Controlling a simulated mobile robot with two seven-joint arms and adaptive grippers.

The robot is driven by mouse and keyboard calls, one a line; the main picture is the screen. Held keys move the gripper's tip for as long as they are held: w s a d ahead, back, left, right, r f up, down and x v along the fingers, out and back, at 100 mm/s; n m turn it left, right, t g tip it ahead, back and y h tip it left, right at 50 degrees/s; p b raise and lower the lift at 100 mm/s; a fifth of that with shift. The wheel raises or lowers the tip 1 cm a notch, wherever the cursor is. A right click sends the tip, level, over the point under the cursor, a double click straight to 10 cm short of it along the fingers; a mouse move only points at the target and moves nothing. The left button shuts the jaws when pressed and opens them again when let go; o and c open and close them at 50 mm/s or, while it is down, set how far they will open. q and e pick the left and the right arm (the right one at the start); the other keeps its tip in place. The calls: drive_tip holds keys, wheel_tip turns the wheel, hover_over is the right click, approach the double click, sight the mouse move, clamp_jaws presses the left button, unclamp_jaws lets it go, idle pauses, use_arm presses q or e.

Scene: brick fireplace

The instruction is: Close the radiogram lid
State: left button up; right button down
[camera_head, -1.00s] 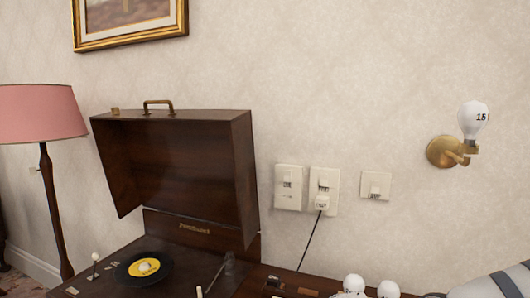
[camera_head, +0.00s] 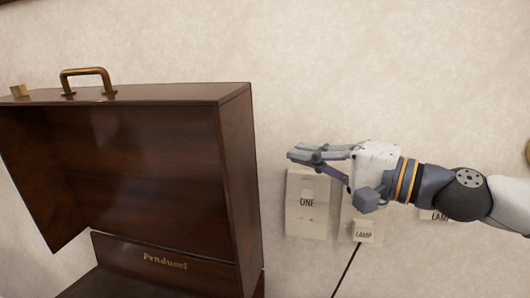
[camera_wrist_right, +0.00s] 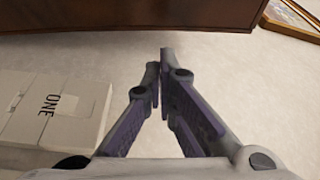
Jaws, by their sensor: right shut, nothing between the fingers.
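The radiogram lid (camera_head: 150,160) is dark brown wood and stands open, tilted up at the left of the head view. A brass handle (camera_head: 86,80) is on its top edge. In the right wrist view the fingers (camera_wrist_right: 160,62) meet just short of a dark brown wooden side (camera_wrist_right: 120,14). My left gripper is out of view.
A framed picture (camera_wrist_right: 292,18) shows in the wrist view. The wall above the lid is clear.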

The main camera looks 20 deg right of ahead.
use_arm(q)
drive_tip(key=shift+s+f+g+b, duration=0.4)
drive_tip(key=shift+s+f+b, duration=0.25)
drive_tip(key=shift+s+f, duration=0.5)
use_arm(e)
drive_tip(key=shift+f+x, duration=0.2)
drive_tip(key=shift+x, duration=1.65)
drive_tip(key=shift+f+x, duration=0.2)
drive_tip(key=shift+x, duration=1.65)
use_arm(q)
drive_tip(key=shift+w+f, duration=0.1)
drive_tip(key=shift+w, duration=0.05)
use_arm(e)
drive_tip(key=shift+w+d, duration=0.1)
